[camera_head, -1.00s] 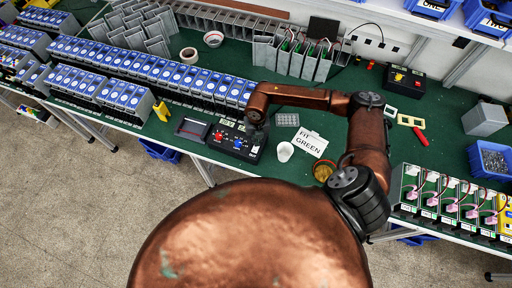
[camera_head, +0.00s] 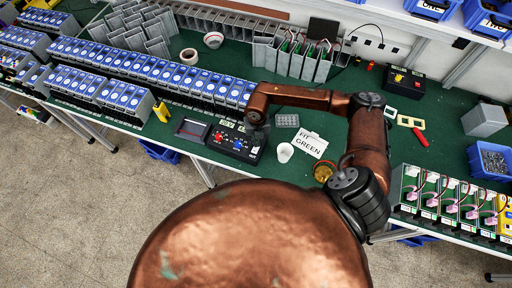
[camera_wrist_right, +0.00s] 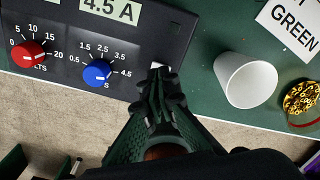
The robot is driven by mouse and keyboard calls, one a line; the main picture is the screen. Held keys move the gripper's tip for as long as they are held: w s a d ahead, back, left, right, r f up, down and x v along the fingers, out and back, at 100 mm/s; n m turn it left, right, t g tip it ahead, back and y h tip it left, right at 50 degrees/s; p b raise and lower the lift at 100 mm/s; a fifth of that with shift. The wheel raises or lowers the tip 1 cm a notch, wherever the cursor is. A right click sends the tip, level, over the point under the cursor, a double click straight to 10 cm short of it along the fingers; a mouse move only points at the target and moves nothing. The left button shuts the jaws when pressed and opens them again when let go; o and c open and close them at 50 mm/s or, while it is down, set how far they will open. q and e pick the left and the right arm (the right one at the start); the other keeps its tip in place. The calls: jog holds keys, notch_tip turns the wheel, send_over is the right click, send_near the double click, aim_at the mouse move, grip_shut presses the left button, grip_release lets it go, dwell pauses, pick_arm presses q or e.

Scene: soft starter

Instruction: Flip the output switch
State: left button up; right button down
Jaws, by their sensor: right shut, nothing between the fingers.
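The black power supply box (camera_head: 236,141) lies near the front edge of the green bench and also shows in the right wrist view (camera_wrist_right: 140,40). It carries a red knob (camera_wrist_right: 28,54), a blue knob (camera_wrist_right: 97,72) and a lit display (camera_wrist_right: 110,9) reading 4.5 A. A small white switch (camera_wrist_right: 158,66) sits right of the blue knob, partly hidden by my fingertips. My right gripper (camera_wrist_right: 158,78) is shut and empty, with its tips at the switch; whether they touch cannot be told. In the head view the right gripper (camera_head: 254,121) is above the box's right end. My left gripper is not in view.
A white cup (camera_wrist_right: 246,80) and a dish of brass-coloured parts (camera_wrist_right: 302,98) stand right of the box. A card reading FIT GREEN (camera_head: 311,145) lies behind the cup. Rows of blue-faced modules (camera_head: 155,70) stand behind the box.

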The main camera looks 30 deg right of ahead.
jog(key=shift+r+p, duration=1.5)
jog(key=shift+r, duration=1.4)
